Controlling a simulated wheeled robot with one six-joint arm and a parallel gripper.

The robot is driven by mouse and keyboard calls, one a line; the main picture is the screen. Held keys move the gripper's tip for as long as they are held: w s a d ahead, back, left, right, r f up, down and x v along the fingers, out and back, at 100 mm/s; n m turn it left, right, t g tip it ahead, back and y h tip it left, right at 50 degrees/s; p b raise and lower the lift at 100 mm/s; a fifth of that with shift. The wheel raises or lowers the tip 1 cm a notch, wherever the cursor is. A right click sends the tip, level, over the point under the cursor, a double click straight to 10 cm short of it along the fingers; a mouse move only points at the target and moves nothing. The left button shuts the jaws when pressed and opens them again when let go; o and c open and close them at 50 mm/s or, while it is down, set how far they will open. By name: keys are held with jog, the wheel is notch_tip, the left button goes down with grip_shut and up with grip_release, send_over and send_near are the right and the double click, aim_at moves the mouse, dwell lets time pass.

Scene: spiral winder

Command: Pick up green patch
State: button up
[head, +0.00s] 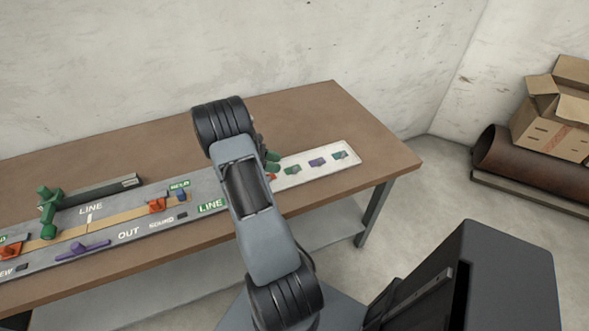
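A white tray (347,150) lies on the right part of the table. On it are a green patch (340,155) at the right, a purple piece (317,162) in the middle and another green patch (292,170) further left. An orange piece (272,177) shows partly beside my arm at the tray's left end. A green shape (273,156) shows just above it; I cannot tell whether it is a patch or part of my gripper. My arm hides most of my gripper (262,150), so its fingers and anything between them cannot be made out.
A grey board (130,252) marked LINE and OUT lies along the brown table (310,105). It bears a dark green upright part (48,212), a dark bar (100,193), orange pieces (157,205) and a purple lever (83,249). Cardboard boxes (555,125) stand at the far right.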

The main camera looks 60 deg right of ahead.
aim_at(289, 174)
jog(key=shift+p+x, duration=0.55)
jog(key=shift+x, duration=2.25)
grip_shut()
